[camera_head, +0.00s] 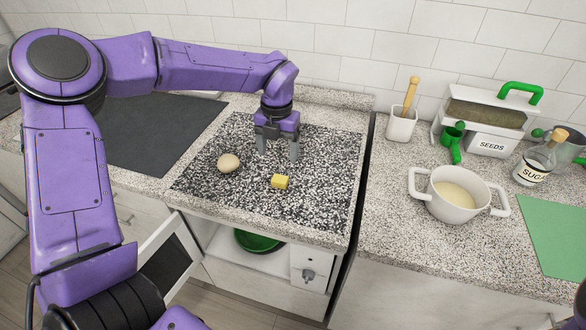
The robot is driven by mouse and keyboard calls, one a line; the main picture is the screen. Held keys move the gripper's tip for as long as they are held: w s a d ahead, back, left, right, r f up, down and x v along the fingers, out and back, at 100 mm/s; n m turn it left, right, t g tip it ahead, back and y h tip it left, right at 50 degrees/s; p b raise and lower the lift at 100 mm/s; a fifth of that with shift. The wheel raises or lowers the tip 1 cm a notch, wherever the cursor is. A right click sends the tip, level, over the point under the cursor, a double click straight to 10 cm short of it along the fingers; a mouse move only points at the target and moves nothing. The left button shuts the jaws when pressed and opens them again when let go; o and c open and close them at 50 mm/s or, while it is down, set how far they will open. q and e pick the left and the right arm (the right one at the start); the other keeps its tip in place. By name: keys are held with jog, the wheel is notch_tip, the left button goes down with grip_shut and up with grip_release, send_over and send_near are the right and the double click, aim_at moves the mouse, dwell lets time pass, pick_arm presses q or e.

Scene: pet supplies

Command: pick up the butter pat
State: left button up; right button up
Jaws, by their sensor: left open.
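The butter pat (280,182) is a small yellow block lying on the dark speckled mat on the counter. My left gripper (278,156) points down just behind the butter pat, with its two fingers spread apart and nothing between them. The fingertips look a little above the mat and apart from the butter. My right gripper is not in view; only a small dark purple bit shows at the lower right edge.
A pale round object (229,162) lies left of the butter. Across a dark gap, the right counter holds a white pot (456,194), a sugar jar (533,166), a seeds box (490,140) and a white cup (401,126). A cabinet door (171,256) stands open below.

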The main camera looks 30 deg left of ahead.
aim_at(280, 178)
pick_arm(q)
jog(key=shift+w+f+p, duration=0.25)
jog(key=shift+f+p, duration=0.05)
jog(key=shift+f, duration=0.45)
jog(key=shift+s+f, duration=0.3)
jog(key=shift+f, duration=0.25)
jog(key=shift+s+f, duration=0.25)
jog(key=shift+f, duration=0.3)
jog(key=shift+f+p, duration=0.35)
jog(key=shift+p, duration=0.15)
jog(key=f, duration=0.1)
jog(key=f+p, duration=0.1)
jog(key=f, duration=0.2)
jog(key=shift+w+f+p, duration=0.35)
jog(key=shift+w+p, duration=0.05)
jog(key=shift+f, duration=0.3)
jog(key=shift+s, duration=0.2)
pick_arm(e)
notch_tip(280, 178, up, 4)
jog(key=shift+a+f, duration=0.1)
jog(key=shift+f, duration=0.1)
pick_arm(q)
jog(key=c, duration=1.1)
